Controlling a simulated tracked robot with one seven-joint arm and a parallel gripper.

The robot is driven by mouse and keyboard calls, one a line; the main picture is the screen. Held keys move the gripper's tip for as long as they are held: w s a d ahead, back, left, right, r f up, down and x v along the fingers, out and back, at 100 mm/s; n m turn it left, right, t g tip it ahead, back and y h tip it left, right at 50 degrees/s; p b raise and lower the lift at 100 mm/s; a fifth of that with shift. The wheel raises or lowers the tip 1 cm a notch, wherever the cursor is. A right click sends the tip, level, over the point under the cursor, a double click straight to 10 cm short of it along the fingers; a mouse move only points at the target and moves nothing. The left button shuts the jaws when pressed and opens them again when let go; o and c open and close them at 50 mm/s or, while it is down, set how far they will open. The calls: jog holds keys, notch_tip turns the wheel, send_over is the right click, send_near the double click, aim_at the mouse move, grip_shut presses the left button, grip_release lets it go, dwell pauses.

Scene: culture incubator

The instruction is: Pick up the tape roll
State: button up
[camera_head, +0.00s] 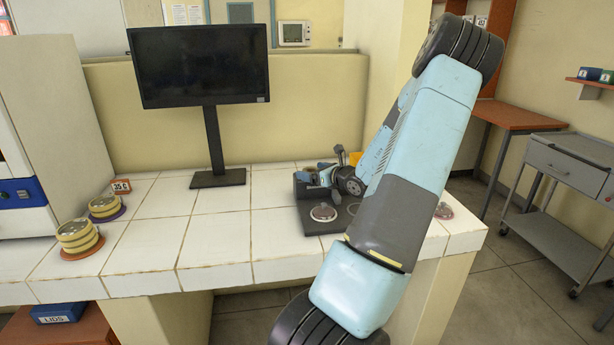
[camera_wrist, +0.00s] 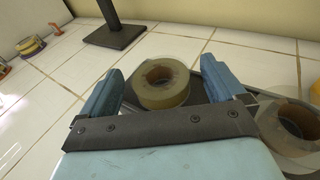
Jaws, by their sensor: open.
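A tape roll (camera_wrist: 162,92) of dull yellow-green tape with a brown core lies flat in the wrist view. It sits between the two blue fingers of my gripper (camera_wrist: 163,72), which are apart, with visible space between the roll and each finger. In the head view my gripper (camera_head: 328,174) is low over the right part of the counter, and my arm hides much of that area.
A dark mat (camera_head: 318,224) with round discs lies on the white tiled counter (camera_head: 222,226). A monitor (camera_head: 202,65) stands behind, its base left of my gripper. Two yellow-banded stacks, the nearer one (camera_head: 78,237) on an orange disc, stand far left. The middle counter is clear.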

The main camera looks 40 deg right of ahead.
jog(key=c, duration=1.1)
jog(key=shift+c, duration=0.2)
jog(key=shift+r, duration=0.55)
notch_tip(320, 180, up, 2)
jog(key=shift+s+d+r, duration=0.1)
jog(key=shift+r, duration=0.1)
jog(key=s+d+r, duration=0.5)
jog(key=s+r, duration=0.4)
jog(key=s, duration=0.3)
jog(key=shift+s+r, duration=0.25)
jog(key=shift+s, duration=0.15)
